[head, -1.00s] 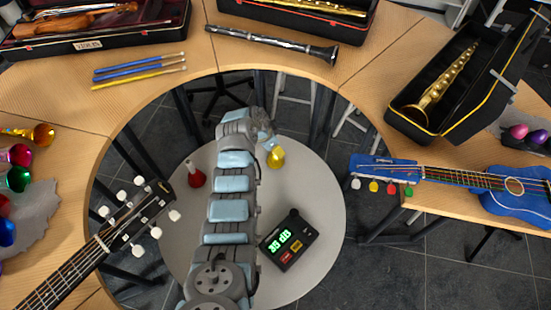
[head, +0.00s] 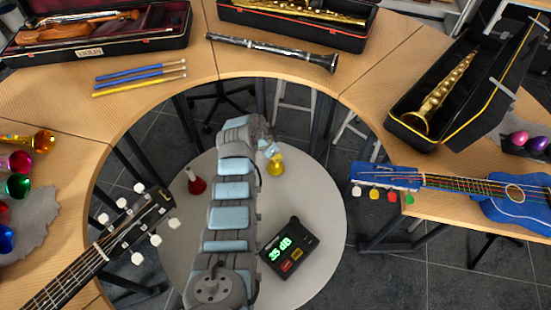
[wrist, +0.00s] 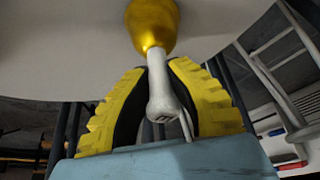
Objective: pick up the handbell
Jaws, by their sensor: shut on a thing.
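A yellow handbell (head: 276,164) with a white handle is at the far end of my arm, over the round grey table. In the wrist view the yellow bell body (wrist: 152,25) is at the top and its white handle (wrist: 160,88) points toward me. My gripper (wrist: 161,85) has its two yellow-and-black fingers closed on the handle, one on each side. In the head view my gripper (head: 268,146) is small, just above the bell. I cannot tell whether the bell's rim touches the table. A red handbell (head: 195,183) with a pale handle stands to the left of my arm.
A sound meter (head: 289,249) reading 35 dB lies on the round table (head: 325,215), right of my arm. A guitar headstock (head: 135,222) reaches in from the left, a blue ukulele (head: 385,178) from the right. A ring of wooden desks (head: 200,90) holds other instruments.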

